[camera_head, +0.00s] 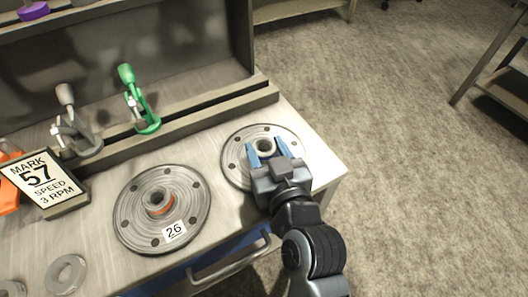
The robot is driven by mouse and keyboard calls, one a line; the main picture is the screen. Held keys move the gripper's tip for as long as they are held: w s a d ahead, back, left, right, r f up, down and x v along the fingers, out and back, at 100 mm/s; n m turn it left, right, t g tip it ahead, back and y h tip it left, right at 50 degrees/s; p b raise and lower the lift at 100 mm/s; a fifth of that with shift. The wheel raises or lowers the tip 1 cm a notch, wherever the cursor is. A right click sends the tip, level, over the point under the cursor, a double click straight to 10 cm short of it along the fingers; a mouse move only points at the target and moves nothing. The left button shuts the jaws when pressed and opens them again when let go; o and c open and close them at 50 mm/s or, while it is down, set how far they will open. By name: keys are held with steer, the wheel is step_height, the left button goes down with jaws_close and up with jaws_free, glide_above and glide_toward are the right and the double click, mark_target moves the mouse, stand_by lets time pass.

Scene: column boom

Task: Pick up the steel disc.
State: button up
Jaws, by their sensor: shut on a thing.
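Two round grey metal plates with dark bolt holes lie on the bench. The right one, which I take as the steel disc (236,166), has a raised grey ring at its centre. My gripper (266,150) reaches in from the lower right, its blue fingers on either side of that ring and shut on it. The wrist and palm hide the disc's lower right part. I cannot tell whether the disc is clear of the bench top. The left plate (132,211) has a hub with an orange band and a label reading 26.
A sign (38,178) reading MARK 57, SPEED 3 RPM stands at the left. A green clamp (142,112) and a grey clamp (77,137) stand along the back rail (208,118). Loose grey rings (65,274) lie at the lower left. Open floor (390,150) lies to the right.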

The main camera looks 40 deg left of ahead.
mark_target(267, 138)
steer(key=shift+r, duration=0.2)
jaws_close()
steer(key=shift+r, duration=0.1)
steer(key=shift+r+p, duration=1.3)
steer(key=shift+r, duration=0.35)
steer(key=f+b+v, duration=0.3)
steer(key=b+v, duration=0.1)
steer(key=v, duration=1.3)
steer(key=shift+s+d, duration=0.25)
steer(key=shift+d, duration=0.25)
steer(key=shift+r, duration=0.3)
steer(key=shift+r+p, duration=0.3)
steer(key=shift+p, duration=0.05)
